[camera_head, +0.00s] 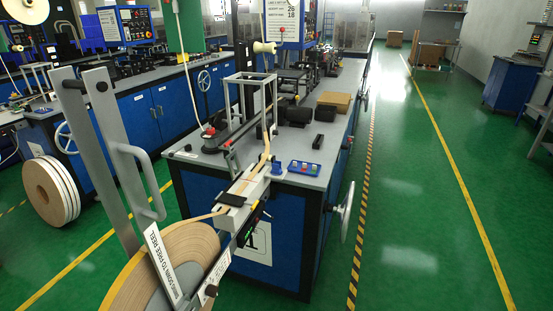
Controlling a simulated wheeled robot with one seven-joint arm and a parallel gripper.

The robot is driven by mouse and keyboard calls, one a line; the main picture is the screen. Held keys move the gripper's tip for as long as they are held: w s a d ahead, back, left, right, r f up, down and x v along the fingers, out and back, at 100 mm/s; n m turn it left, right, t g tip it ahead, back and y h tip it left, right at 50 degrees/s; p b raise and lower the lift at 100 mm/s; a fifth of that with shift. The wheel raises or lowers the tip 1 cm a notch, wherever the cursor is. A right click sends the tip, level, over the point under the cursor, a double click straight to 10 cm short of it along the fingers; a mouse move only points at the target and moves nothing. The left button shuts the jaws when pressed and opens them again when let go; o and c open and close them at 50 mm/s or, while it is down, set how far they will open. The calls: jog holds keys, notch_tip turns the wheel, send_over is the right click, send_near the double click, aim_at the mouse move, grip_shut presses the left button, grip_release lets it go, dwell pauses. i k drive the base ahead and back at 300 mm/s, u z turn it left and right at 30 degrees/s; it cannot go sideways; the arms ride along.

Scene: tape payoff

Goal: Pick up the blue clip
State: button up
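I cannot pick out a blue clip with certainty. A small blue piece (277,169) shows at the right side of the pale tape guide (254,187), at the near edge of the bench; it is too small to tell whether it is the clip. Just right of it, a blue tray (304,168) with several small coloured items lies on the grey bench top. Tan tape (262,160) runs along the guide from a large reel (165,262) at the lower left. My gripper is not in view.
A grey lever (122,160) with a handle and a label stands over the reel. The blue bench (262,225) carries a metal frame, black blocks and a cardboard box (334,101). A handwheel (347,212) sticks out on its right. The green aisle floor (410,210) is clear.

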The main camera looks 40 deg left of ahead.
aim_at(276, 168)
jog(key=u, duration=0.55)
jog(key=i, duration=0.9)
jog(key=u, duration=0.65)
